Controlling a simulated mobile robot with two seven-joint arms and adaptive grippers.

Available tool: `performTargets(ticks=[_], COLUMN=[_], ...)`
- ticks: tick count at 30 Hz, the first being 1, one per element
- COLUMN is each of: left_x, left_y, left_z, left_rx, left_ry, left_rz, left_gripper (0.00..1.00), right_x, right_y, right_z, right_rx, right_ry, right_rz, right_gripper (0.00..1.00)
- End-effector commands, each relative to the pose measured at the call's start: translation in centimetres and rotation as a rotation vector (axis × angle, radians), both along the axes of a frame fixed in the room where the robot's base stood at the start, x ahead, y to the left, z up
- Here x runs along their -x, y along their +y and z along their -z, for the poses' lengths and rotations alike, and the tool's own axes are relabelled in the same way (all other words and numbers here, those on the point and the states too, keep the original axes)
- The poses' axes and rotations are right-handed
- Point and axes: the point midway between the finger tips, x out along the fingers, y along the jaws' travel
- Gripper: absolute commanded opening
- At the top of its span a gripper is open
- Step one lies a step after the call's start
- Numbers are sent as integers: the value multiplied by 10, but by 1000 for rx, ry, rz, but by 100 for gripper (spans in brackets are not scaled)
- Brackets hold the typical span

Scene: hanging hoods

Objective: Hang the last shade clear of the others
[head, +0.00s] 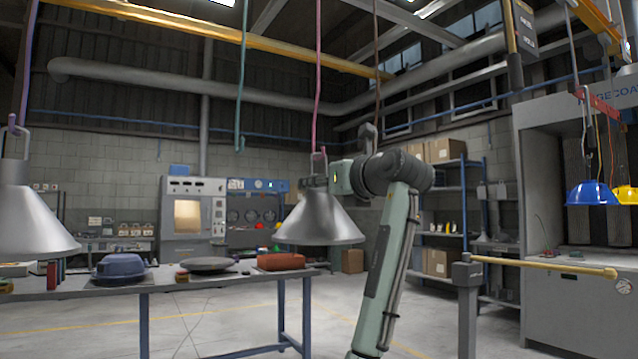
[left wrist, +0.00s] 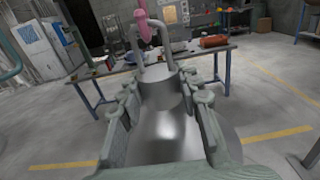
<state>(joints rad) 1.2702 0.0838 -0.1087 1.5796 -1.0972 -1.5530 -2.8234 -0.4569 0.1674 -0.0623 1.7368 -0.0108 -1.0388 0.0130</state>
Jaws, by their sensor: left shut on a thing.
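A silver cone shade (head: 318,222) hangs at the middle of the head view, its loop at the lower end of a pink cord (head: 318,75). My left gripper (head: 328,180) is shut on its neck from the right. In the left wrist view the jaws (left wrist: 160,105) flank the neck of this shade (left wrist: 165,135), and its loop (left wrist: 152,45) meets a pink hook (left wrist: 144,22). Whether the hook bears the shade's weight I cannot tell. Another silver shade (head: 32,218) hangs at the far left, clear of the middle one. My right gripper is out of view.
A teal cord (head: 240,90) ends in an empty hook between the silver shades. A brown cord (head: 376,60) comes down behind my arm. A blue shade (head: 590,193) and a yellow one (head: 627,195) hang at the right. A table (head: 200,284) stands behind.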

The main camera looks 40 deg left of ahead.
Motion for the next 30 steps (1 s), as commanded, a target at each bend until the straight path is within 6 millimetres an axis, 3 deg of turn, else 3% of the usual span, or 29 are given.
performTargets(ticks=[11,12,18,30], left_x=[0,0,0,3], left_y=[0,0,0,-9], left_z=[3,3,3,4], left_rx=[-1,-1,-1,0], left_ry=[-1,-1,0,0], left_rz=[0,0,0,2], left_gripper=[0,34,58,58], right_x=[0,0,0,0], right_y=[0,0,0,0], right_z=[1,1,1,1], right_rx=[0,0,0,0], right_ry=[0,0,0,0], right_rz=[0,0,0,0], right_gripper=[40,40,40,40])
